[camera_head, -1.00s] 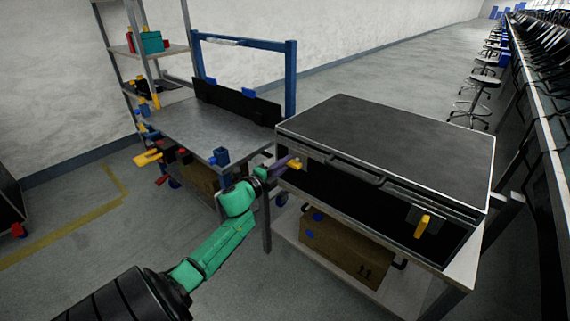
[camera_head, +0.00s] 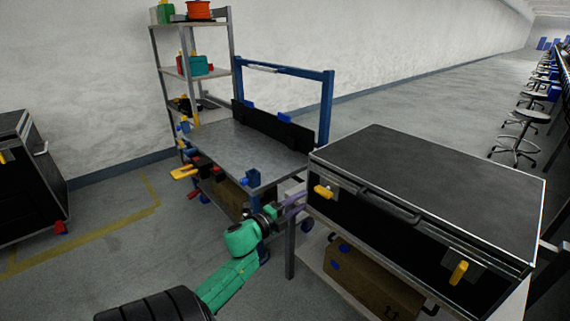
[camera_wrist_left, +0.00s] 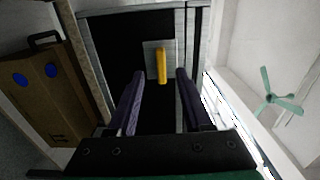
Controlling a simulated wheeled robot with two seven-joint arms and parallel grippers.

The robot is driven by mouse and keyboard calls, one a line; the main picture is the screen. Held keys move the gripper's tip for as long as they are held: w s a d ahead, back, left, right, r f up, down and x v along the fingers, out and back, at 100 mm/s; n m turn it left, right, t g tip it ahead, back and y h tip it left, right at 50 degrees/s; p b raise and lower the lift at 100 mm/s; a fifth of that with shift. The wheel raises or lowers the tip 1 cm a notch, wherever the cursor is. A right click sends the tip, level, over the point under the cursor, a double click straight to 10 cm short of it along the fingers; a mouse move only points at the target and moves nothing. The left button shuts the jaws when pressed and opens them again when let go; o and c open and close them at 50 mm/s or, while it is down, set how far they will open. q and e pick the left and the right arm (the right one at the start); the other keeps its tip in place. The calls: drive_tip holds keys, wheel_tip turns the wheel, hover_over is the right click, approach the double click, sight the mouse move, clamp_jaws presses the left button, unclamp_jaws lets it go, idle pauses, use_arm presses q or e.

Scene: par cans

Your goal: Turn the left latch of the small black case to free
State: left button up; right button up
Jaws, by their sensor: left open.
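The black case (camera_head: 425,190) with a grey top sits on a cart at the right of the head view. Its left latch (camera_head: 323,191) is a yellow handle on a metal plate and lies roughly level along the front. The right latch (camera_head: 458,272) points down at a slant. My left gripper (camera_head: 298,203) is open just left of the left latch and a small gap shows between them. In the left wrist view, the yellow handle (camera_wrist_left: 161,65) appears between and beyond the two open fingers (camera_wrist_left: 160,78), touching neither. My right gripper is out of view.
A cardboard box (camera_head: 365,283) is on the cart's lower shelf. A workbench (camera_head: 235,148) with a blue frame stands behind my left arm. Another black case (camera_head: 30,185) is at far left. The floor between is open.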

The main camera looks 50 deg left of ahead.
use_arm(q)
drive_tip(key=s, duration=0.7)
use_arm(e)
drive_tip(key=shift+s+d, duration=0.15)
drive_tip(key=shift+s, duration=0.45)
use_arm(q)
drive_tip(key=shift+s, duration=0.1)
